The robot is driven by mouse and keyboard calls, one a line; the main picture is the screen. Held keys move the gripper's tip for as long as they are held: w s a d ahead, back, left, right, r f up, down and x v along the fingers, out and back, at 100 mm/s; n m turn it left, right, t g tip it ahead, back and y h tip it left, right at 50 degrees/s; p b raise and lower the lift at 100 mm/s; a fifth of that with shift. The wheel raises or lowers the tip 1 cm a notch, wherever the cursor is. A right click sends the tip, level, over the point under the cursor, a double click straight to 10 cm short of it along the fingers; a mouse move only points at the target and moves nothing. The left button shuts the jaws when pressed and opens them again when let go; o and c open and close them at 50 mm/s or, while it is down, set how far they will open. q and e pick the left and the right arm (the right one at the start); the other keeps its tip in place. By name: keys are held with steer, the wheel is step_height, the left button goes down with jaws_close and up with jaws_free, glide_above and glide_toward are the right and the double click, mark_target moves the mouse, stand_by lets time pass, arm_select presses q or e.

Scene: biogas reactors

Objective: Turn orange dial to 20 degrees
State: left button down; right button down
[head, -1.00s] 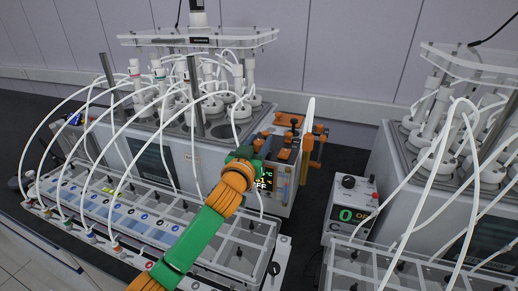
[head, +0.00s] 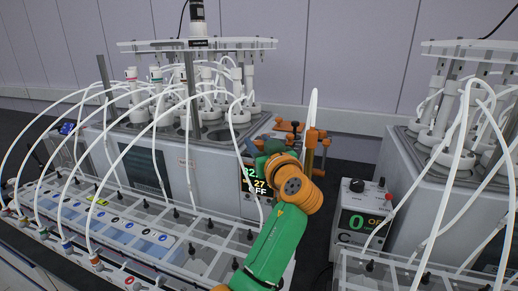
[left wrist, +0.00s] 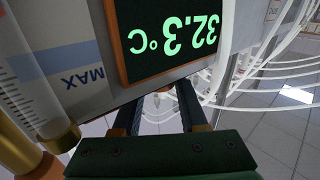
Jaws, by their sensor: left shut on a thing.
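My left gripper (left wrist: 160,100) comes in from below in the left wrist view, its two dark fingers pointing at the front of the reactor unit. It is shut on the orange dial, which sits under the display and is mostly hidden; a small orange bit shows between the fingertips. The display (left wrist: 165,40) reads 32.3 °C upside down in green. In the head view my orange and green left arm covers the dial and the fingertips. The display (head: 257,182) is partly covered there, with a line like 27 and OFF readable. My right gripper is not in view.
White hoses (head: 125,150) arch over a clear tray (head: 170,225) in front.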

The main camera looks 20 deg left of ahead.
mark_target(261, 146)
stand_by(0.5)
arm_select(q)
steer(key=c, duration=0.6)
jaws_free()
steer(key=shift+o, duration=0.8)
steer(key=shift+w+a, duration=0.1)
steer(key=shift+w, duration=0.05)
steer(key=shift+f, duration=0.1)
steer(key=b+v, duration=0.3)
steer(key=v, duration=0.3)
steer(key=shift+s+d, duration=0.4)
